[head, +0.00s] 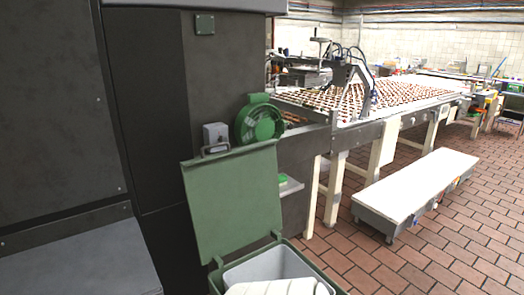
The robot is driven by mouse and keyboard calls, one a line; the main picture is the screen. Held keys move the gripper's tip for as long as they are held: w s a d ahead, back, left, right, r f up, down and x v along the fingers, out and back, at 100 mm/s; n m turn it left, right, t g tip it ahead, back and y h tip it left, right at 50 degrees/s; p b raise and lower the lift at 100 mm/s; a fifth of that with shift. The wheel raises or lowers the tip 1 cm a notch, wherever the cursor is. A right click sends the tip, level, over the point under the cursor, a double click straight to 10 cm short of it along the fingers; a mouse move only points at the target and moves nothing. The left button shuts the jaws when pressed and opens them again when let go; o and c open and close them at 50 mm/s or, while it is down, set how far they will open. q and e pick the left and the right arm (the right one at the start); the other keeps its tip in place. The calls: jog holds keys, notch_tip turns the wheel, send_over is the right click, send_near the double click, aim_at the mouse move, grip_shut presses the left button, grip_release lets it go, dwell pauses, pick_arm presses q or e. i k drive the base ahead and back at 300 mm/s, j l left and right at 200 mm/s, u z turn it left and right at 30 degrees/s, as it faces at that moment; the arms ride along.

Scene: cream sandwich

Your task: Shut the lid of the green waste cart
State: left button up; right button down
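The green waste cart (328,281) is at the bottom centre of the head view, cut off by the lower edge. Its green lid (232,200) stands open and upright at the cart's back left. A grey inner bin (268,265) and something white (280,287) show inside the cart. Neither of my grippers is in view.
A dark machine housing (150,100) rises to the left, close behind the lid. A green round fan-like part (260,120) is behind the lid's top. A conveyor (345,105) and a low white bench (420,183) stand to the right. The tiled floor (450,255) at lower right is clear.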

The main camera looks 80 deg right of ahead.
aim_at(234, 195)
jog(key=z, duration=2.05)
jog(key=j, duration=0.1)
